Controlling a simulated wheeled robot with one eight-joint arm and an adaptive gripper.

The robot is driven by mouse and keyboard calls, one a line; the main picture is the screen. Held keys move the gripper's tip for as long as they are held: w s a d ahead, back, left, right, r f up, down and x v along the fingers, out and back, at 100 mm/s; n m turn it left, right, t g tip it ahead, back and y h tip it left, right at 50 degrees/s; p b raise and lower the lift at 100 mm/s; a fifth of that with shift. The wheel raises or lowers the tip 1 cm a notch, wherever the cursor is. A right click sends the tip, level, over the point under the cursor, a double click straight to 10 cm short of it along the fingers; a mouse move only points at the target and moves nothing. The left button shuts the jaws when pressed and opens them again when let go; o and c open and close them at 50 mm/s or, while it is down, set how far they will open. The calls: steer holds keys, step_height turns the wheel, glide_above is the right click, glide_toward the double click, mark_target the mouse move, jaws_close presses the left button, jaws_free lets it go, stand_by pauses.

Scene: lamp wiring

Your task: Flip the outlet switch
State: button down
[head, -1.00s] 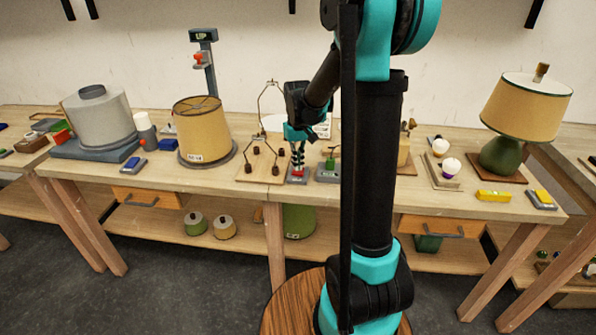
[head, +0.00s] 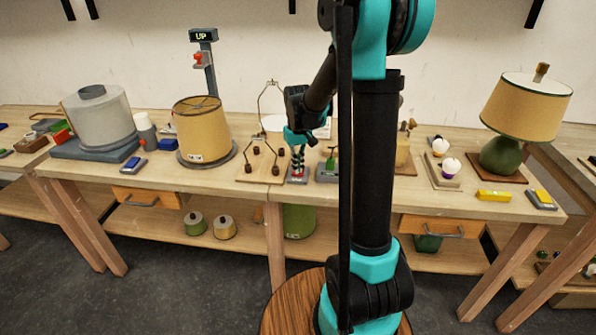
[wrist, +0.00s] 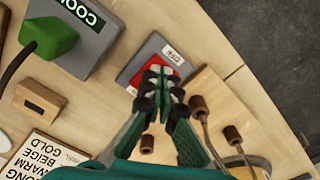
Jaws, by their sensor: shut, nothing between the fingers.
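The outlet switch shows in the wrist view as a red rocker (wrist: 172,62) with a small white label, on a grey box (wrist: 136,66). My gripper (wrist: 161,90) is shut and empty, with its fingertips over the near part of the red rocker. The fingers hide part of the rocker, and I cannot tell whether they touch it. In the head view my gripper (head: 298,168) points down at the same small grey box on the table. The rocker's position is not clear.
A grey box with a "COOL" display (wrist: 82,12) and a green plug-like part (wrist: 48,36) with a dark cord is beside the switch. A wooden board (head: 250,174) with brown pegs and a wire frame stands close on the other side. A printed card (wrist: 45,160) lies nearby.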

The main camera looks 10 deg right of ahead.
steer(key=shift+f, duration=0.2)
steer(key=shift+r, duration=3.55)
steer(key=shift+s, duration=0.1)
